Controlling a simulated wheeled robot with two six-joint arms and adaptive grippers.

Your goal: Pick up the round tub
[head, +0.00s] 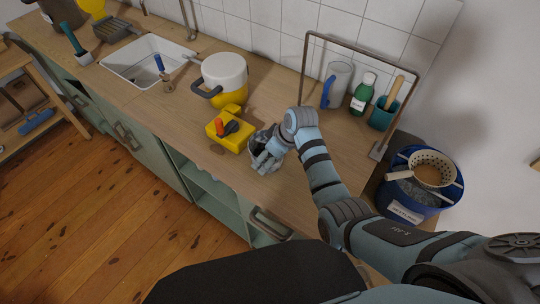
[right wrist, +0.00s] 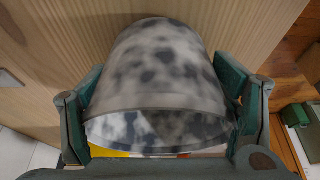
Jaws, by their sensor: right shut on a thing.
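The round tub (right wrist: 160,75) is pale grey with dark blotches and an open, rimmed mouth. In the right wrist view it sits between the two green fingers of my right gripper (right wrist: 160,105), which is shut on it. In the head view my right gripper (head: 268,160) is over the worktop near its front edge. It hides most of the tub (head: 257,140) there. I cannot tell whether the tub's base touches the worktop. My left gripper is not in view.
A yellow box (head: 229,142) with an orange-and-dark item stands just left of the tub. Behind are a white-and-yellow pot (head: 225,82) and a sink (head: 147,62). A blue bucket (head: 412,207) is beyond.

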